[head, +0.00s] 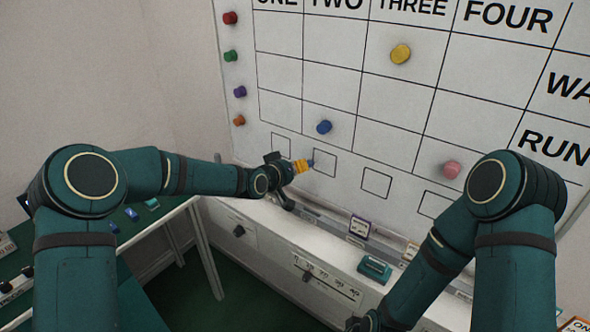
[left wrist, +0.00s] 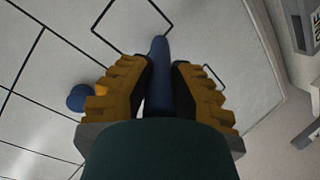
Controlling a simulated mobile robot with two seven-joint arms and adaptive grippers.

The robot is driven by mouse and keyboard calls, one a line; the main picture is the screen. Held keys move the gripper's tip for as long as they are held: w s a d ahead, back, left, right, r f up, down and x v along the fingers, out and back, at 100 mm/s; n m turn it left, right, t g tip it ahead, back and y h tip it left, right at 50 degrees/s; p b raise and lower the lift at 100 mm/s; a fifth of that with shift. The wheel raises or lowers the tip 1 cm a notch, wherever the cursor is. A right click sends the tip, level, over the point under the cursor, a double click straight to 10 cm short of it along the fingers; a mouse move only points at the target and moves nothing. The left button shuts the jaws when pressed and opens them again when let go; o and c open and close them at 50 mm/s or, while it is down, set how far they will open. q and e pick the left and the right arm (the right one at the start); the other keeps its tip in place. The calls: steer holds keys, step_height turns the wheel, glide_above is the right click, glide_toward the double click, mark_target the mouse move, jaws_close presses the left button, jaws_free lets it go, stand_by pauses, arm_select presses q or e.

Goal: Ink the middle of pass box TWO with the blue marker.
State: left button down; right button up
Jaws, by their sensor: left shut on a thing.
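My left gripper (head: 302,166) is shut on the blue marker (left wrist: 160,78), which points at the whiteboard between the yellow finger pads. In the head view the marker's blue tip (head: 311,162) shows at the left side of pass box TWO (head: 334,165), a square outline under the TWO column. I cannot tell whether the tip touches the board. I see no ink inside the box.
Box outlines ONE (head: 281,145) and THREE (head: 376,182) flank box TWO. A blue magnet (head: 324,127) sits just above it. Below, the ledge bears a small framed card (head: 358,228) and a teal block (head: 374,268). A green-topped table (head: 150,225) stands at left.

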arm_select(q)
steer(key=shift+w+d, duration=0.2)
steer(key=s+d+b, duration=0.2)
steer(key=s+d, duration=0.2)
steer(key=d, duration=0.1)
steer(key=shift+s+d+b, duration=0.15)
steer(key=shift+d+b, duration=0.25)
stand_by(0.6)
